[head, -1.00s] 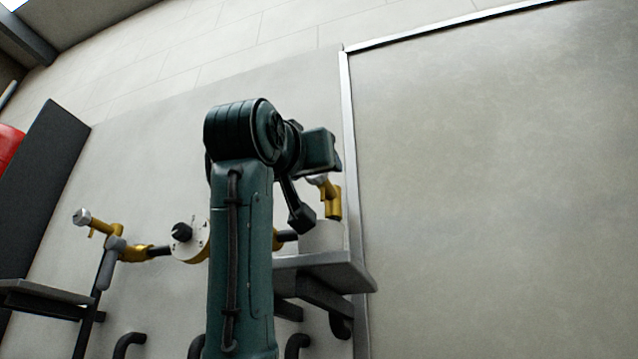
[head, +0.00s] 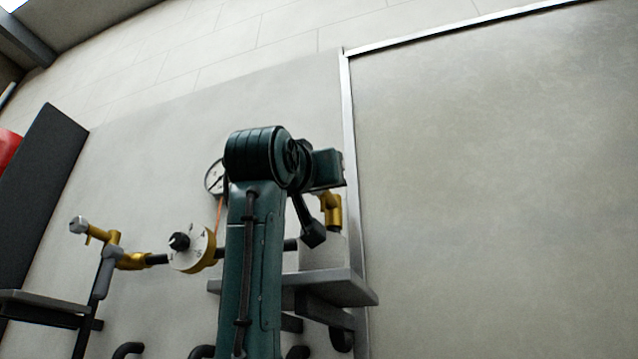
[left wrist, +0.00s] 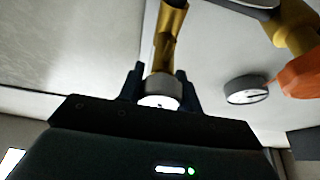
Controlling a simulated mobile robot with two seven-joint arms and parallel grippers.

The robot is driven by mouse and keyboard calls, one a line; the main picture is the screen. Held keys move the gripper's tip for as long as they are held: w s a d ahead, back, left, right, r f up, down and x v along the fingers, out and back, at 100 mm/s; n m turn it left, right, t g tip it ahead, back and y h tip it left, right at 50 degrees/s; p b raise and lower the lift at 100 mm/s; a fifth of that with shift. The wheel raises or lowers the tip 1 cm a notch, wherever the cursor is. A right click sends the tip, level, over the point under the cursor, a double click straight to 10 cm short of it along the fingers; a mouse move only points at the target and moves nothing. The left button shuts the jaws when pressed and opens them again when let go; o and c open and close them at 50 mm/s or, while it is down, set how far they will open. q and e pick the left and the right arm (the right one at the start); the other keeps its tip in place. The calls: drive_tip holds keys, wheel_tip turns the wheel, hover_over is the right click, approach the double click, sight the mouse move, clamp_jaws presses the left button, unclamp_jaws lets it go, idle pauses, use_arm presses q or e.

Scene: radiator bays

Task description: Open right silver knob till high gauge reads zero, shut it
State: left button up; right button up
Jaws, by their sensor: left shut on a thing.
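My left gripper (left wrist: 160,82) is shut on the silver knob (left wrist: 162,92), one dark finger on each side of it. The knob sits on the end of a brass fitting (left wrist: 169,38). In the head view this right-hand brass fitting (head: 332,208) shows, but my arm hides its knob. A round white gauge (head: 213,178) is partly covered by my arm. A gauge with a dark needle shows in the left wrist view (left wrist: 246,92); its reading is too small to tell. The left silver knob (head: 78,224) is on the far left brass fitting. My right gripper is not in view.
A white marked dial with a black knob (head: 191,247) sits on the pipe left of my arm. Grey shelves stand at left (head: 45,297) and below the right fitting (head: 345,288). A dark panel (head: 38,190) is at far left. The right wall is bare.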

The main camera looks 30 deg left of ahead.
use_arm(q)
drive_tip(key=shift+c, duration=1.3)
drive_tip(key=shift+n, duration=0.5)
drive_tip(key=n+g+y, duration=0.1)
drive_tip(key=n+y, duration=0.1)
drive_tip(key=n, duration=0.2)
drive_tip(key=n+g+y, duration=0.1)
drive_tip(key=n+y, duration=0.1)
drive_tip(key=n, duration=0.2)
drive_tip(key=shift+s+a, duration=0.1)
drive_tip(key=shift+a, duration=0.05)
drive_tip(key=n+g, duration=0.1)
drive_tip(key=n, duration=0.1)
drive_tip(key=n+y, duration=0.1)
drive_tip(key=n, duration=0.1)
drive_tip(key=shift+a+f+n+g, duration=0.1)
drive_tip(key=shift+a+n+g, duration=0.05)
drive_tip(key=shift+n+g, duration=0.2)
drive_tip(key=shift+a+f+n+g+y, duration=0.15)
drive_tip(key=shift+n+g, duration=0.35)
drive_tip(key=shift+n, duration=0.6)
drive_tip(key=shift+d+n+g+y, duration=0.15)
drive_tip(key=shift+n+g, duration=0.3)
drive_tip(key=shift+n, duration=0.6)
drive_tip(key=shift+a, duration=0.15)
drive_tip(key=o, duration=0.9)
drive_tip(key=shift+o, duration=0.2)
drive_tip(key=shift+s+f, duration=0.1)
